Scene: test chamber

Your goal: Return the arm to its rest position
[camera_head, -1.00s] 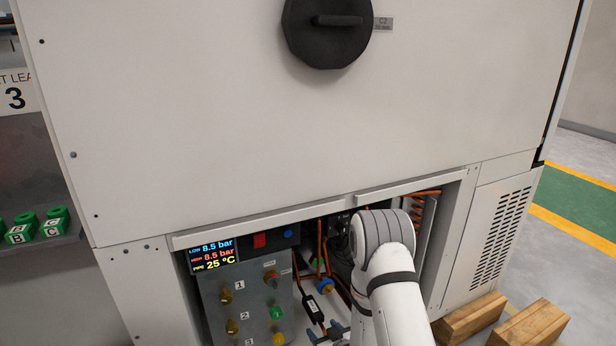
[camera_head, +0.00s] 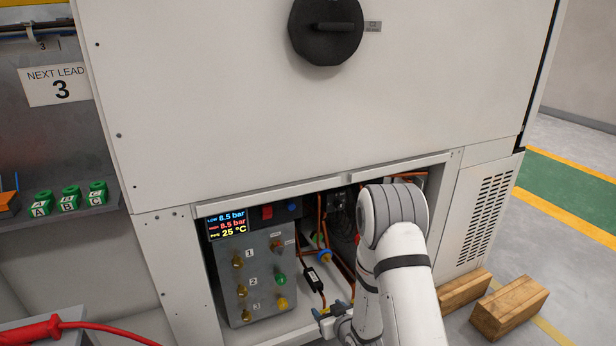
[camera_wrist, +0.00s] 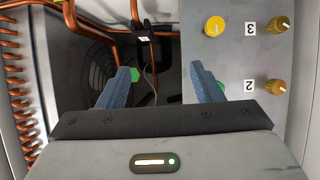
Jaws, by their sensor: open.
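My arm (camera_head: 398,262) reaches down in front of the open lower bay of the white cabinet (camera_head: 300,110). My gripper (camera_head: 333,318) is low in the head view, partly hidden by my own wrist. In the wrist view my gripper (camera_wrist: 162,88) shows two blue fingers set well apart with nothing held between them. Past the fingers are the bay's dark interior, copper pipes (camera_wrist: 68,15) and the grey valve panel (camera_wrist: 240,60). In this view the right finger overlaps the panel's edge; I cannot tell whether it touches.
The panel carries a display (camera_head: 227,225) and several knobs. A black inline part (camera_head: 313,280) hangs on a cable in the bay. Wooden blocks (camera_head: 510,305) lie on the floor at right. A red lead (camera_head: 60,325) lies at lower left.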

